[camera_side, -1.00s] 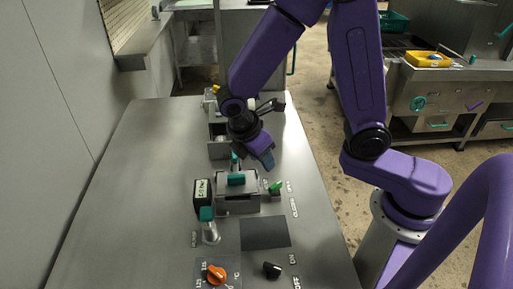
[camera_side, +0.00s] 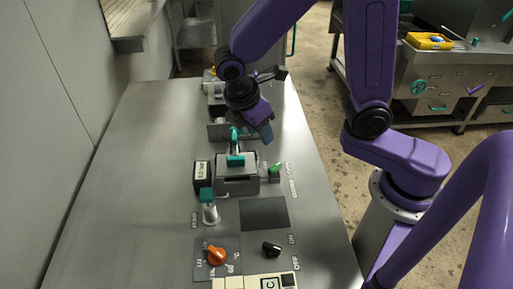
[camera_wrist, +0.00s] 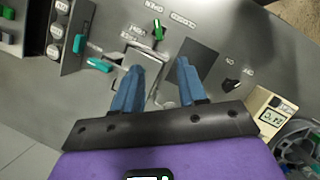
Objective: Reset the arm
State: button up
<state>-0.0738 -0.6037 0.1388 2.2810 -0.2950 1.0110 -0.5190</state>
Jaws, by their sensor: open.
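My gripper (camera_side: 265,132) hangs above the far part of the metal work surface in the side view, over the area behind the small metal box with a teal handle (camera_side: 236,161). In the wrist view its two blue fingers (camera_wrist: 162,92) stand apart with nothing between them. Below the fingers lie the metal box and a dark square plate (camera_wrist: 198,62). The gripper appears clear of the surface and touches nothing that I can make out.
On the bench (camera_side: 120,200) stand a teal-topped lever (camera_side: 208,205), an orange knob (camera_side: 217,256), a black knob (camera_side: 271,249), a green switch (camera_side: 276,172) and a black display block (camera_side: 202,174). A cream meter (camera_side: 258,283) lies at the near edge. The bench's left side is clear.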

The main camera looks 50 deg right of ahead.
jog(key=s+d+r+m+y, duration=0.1)
jog(key=s+d+r+y, duration=0.1)
jog(key=s, duration=0.6)
jog(key=s+d+r+m+y, duration=0.1)
jog(key=s+d+m+y, duration=0.1)
jog(key=s, duration=0.6)
jog(key=shift+s+d+r+t+y, duration=0.3)
jog(key=shift+s+d+r+t, duration=0.1)
jog(key=shift+d, duration=0.2)
